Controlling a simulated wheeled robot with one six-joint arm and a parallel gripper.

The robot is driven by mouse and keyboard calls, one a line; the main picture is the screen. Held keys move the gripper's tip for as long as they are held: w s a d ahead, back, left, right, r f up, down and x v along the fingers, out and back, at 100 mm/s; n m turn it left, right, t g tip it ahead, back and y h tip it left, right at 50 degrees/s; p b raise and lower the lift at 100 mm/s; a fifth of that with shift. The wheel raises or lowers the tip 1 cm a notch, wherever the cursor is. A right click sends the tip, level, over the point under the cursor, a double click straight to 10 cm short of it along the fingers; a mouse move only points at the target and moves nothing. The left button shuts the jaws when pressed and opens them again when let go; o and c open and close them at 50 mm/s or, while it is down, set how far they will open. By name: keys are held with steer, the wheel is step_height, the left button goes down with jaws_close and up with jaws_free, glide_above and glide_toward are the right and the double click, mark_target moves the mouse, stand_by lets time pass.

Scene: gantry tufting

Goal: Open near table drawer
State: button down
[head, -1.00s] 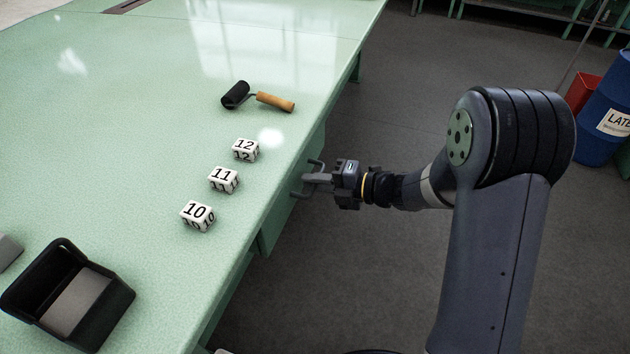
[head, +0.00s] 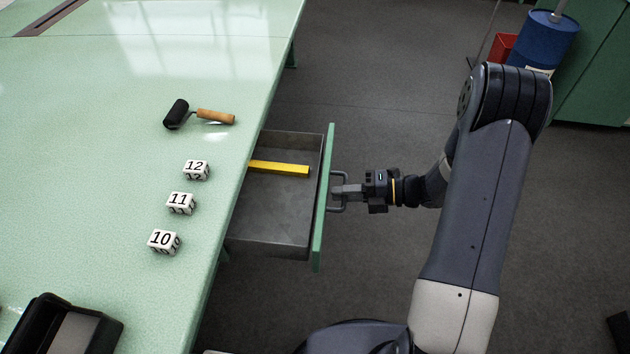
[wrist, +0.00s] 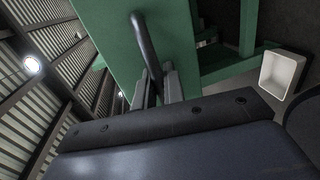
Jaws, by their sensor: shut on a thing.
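The near table drawer (head: 280,218) is pulled out from the side of the green table (head: 110,150). Its grey metal inside shows, with a yellow bar (head: 280,169) lying in it. The drawer has a green front (head: 322,200) with a grey bar handle (head: 340,192). My gripper (head: 347,191) is shut on the handle, to the right of the drawer front. In the wrist view the handle (wrist: 146,50) runs down between my gripper's fingers (wrist: 160,88), before the green front.
Number blocks 12 (head: 196,170), 11 (head: 181,203) and 10 (head: 164,242) stand on the tabletop beside a roller (head: 200,114). A black bin (head: 60,330) sits at lower left. A blue barrel (head: 543,42) and red container (head: 502,47) stand at the back right.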

steer(key=shift+f+p+v, duration=0.25)
steer(key=shift+p+v, duration=0.05)
steer(key=shift+v, duration=0.95)
steer(key=shift+f+p+v, duration=0.25)
steer(key=shift+p+v, duration=0.05)
steer(key=shift+v, duration=0.9)
steer(key=shift+d, duration=0.1)
steer(key=c, duration=1.5)
jaws_free()
steer(key=shift+c, duration=0.2)
steer(key=w+v, duration=0.1)
steer(key=v, duration=0.9)
steer(key=shift+s+d+p, duration=0.4)
steer(key=shift+s, duration=0.05)
steer(key=shift+r, duration=0.1)
